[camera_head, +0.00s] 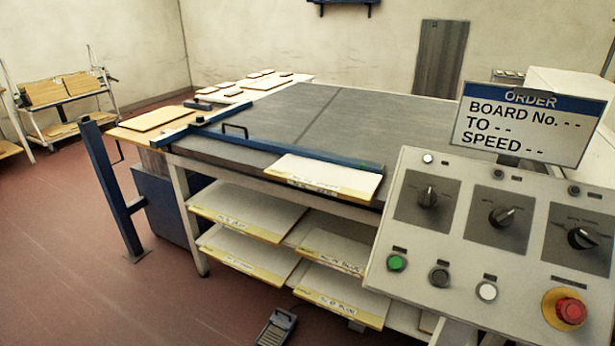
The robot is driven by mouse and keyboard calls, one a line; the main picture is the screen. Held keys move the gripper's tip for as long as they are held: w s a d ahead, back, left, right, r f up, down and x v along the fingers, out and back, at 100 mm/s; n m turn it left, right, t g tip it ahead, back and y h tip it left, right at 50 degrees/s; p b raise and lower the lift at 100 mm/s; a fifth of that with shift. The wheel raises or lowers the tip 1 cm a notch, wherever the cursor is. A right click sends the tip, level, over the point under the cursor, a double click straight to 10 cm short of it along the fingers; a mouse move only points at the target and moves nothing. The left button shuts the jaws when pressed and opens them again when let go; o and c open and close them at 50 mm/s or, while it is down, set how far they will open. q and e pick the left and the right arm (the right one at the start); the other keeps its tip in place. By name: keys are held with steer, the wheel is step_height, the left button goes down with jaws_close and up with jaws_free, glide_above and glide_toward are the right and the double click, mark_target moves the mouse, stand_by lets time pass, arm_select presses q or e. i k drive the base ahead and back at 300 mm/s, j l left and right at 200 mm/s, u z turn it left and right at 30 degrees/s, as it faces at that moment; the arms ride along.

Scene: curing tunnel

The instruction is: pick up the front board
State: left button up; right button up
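A white board (325,174) with a yellow front edge lies flat at the front edge of the grey table top (330,112). Small writing on its yellow edge is too small to read. Its right end is close to the blue rail (300,152) and the control panel. More white boards with yellow edges lie on the shelves below, such as an upper left board (248,208), a lower left board (248,250), an upper right board (335,245) and a lower right board (345,290). Neither of my grippers is in view.
A control panel (470,255) with knobs, buttons and a red stop button (570,310) fills the right foreground. Its order sign (525,122) shows dashes. A blue post (110,190) stands left of the table. A grey pedal (277,328) lies on the floor.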

mark_target(350, 183)
steer(key=i+j, duration=0.15)
steer(key=j, duration=0.2)
steer(key=i+j+z, duration=0.1)
steer(key=j, duration=0.2)
steer(key=i+j, duration=0.2)
steer(key=j, duration=0.15)
steer(key=i+j+z, duration=0.1)
steer(key=j, duration=0.25)
steer(key=i+j, duration=0.2)
steer(key=j, duration=0.15)
steer(key=i+j+z, duration=0.1)
steer(key=j, duration=0.25)
